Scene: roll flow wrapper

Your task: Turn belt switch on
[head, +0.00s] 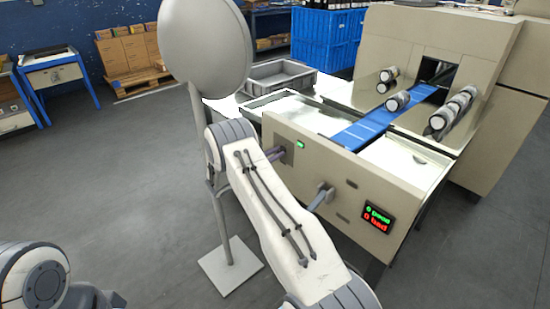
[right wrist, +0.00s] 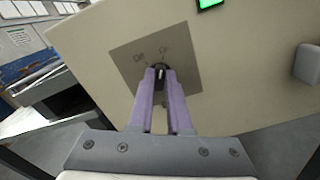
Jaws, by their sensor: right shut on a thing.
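The belt switch is a small dark knob (right wrist: 160,70) with a light mark, set on a grey square plate (right wrist: 182,52) on the machine's beige front panel (head: 340,172). Two small labels are printed above the knob, seemingly "Off" and "On". My right gripper (right wrist: 160,78) has its two purple fingers closed around the knob; in the head view the gripper (head: 274,154) is at the left part of the front panel. The knob's exact angle is hard to read between the fingertips. A green light (head: 300,145) is lit on the panel; it shows also in the right wrist view (right wrist: 209,3). My left gripper is out of view.
A grey lever (head: 323,195) sticks out of the panel to the right. A display (head: 376,217) reads 0 good, 0 bad. A blue belt (head: 378,122) runs into the machine, with several rolls beside it. A grey crate (head: 270,78) stands behind. The floor at left is clear.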

